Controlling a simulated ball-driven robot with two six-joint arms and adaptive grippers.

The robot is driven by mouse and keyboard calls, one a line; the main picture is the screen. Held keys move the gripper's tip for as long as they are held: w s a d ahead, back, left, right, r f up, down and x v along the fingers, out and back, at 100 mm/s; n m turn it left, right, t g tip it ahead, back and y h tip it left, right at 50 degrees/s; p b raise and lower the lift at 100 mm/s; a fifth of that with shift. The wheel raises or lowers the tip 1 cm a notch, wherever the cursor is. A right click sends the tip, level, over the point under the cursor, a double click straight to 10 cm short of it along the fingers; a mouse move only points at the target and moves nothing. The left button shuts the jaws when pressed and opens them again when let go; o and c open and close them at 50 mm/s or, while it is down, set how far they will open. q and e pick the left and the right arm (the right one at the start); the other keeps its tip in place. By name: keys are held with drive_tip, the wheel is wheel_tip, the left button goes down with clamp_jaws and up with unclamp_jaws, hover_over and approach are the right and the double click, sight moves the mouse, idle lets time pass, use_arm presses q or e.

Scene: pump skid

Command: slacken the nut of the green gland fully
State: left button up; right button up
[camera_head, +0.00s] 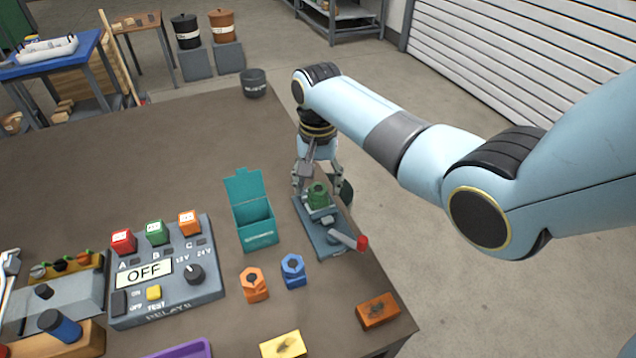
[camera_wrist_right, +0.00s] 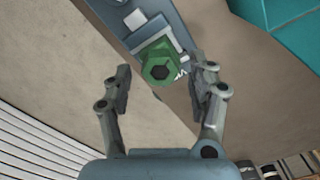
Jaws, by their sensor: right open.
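The green gland (camera_head: 318,194) stands upright on a grey-blue skid base (camera_head: 312,229) near the table's right edge. Its hex nut also shows in the right wrist view (camera_wrist_right: 161,67), with a dark round opening in its middle. The nut lies just beyond the fingertips, and I see no contact. My left gripper is not in view.
A red-tipped lever (camera_head: 348,240) sticks out at the skid's near end. A teal open-lidded box (camera_head: 259,235) stands close on its left. Orange (camera_head: 254,284) and blue (camera_head: 293,271) hex-topped blocks stand in front. A relay box (camera_head: 168,275) is further left. The far table is mostly clear.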

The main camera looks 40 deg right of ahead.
drive_tip(key=shift+f, duration=0.3)
drive_tip(key=c, duration=1.2)
drive_tip(key=shift+o, duration=0.2)
